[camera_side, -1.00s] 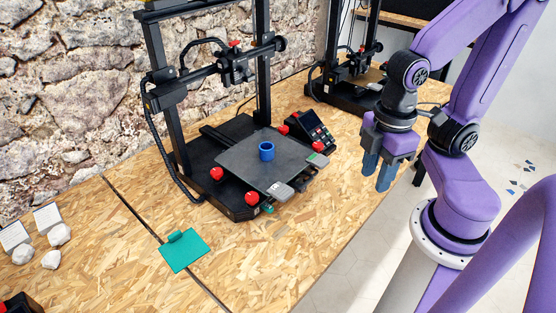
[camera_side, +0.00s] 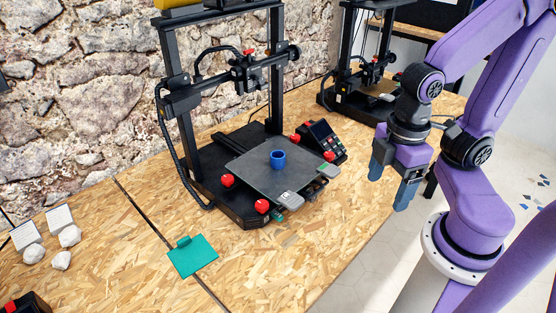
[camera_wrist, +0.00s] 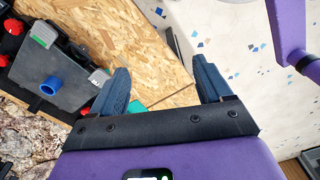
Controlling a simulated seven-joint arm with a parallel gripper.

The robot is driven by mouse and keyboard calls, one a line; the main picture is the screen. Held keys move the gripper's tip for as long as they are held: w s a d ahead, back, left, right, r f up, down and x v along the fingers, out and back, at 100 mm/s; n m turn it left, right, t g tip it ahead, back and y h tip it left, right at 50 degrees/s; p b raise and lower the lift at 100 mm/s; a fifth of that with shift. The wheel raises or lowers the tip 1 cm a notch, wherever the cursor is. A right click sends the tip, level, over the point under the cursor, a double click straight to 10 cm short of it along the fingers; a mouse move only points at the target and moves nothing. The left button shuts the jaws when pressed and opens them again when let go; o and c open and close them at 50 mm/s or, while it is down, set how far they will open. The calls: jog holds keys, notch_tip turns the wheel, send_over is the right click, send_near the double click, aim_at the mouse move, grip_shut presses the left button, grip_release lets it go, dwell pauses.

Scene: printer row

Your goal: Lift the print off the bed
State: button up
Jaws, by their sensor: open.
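The print is a small blue ring-like cylinder (camera_side: 278,158) standing upright on the grey bed (camera_side: 258,180) of the front printer. In the wrist view the blue print (camera_wrist: 50,86) is at the left, on the dark bed (camera_wrist: 70,98). My gripper (camera_side: 389,188) hangs to the right of the printer, over the table's right edge, well apart from the print. Its two blue-grey fingers are spread and empty. In the wrist view my gripper (camera_wrist: 162,75) shows a wide gap between the fingers, with table edge and floor behind.
The printer's black frame (camera_side: 185,130) rises behind the bed. Red knobs (camera_side: 228,181) sit at the bed corners, and a control screen (camera_side: 322,133) stands to its right. A teal scraper-like plate (camera_side: 192,256) lies in front. A second printer (camera_side: 355,95) stands behind. The front right tabletop is clear.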

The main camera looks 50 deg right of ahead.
jog(key=w+a+n+t+h, duration=0.1)
jog(key=w+a+n, duration=0.2)
jog(key=w, duration=0.8)
jog(key=n+h, duration=0.4)
jog(key=n, duration=0.3)
send_near(278, 154)
jog(key=shift+t, duration=0.3)
jog(key=x, duration=0.3)
jog(key=s+x, duration=0.1)
jog(key=shift+w+d+f, duration=0.1)
jog(key=shift+d+f, duration=0.1)
jog(key=shift+d, duration=0.2)
jog(key=shift+y, duration=0.3)
jog(key=shift+a+x, duration=0.2)
jog(key=shift+x, duration=2.55)
jog(key=shift+w, duration=0.2)
jog(key=c, duration=1.1)
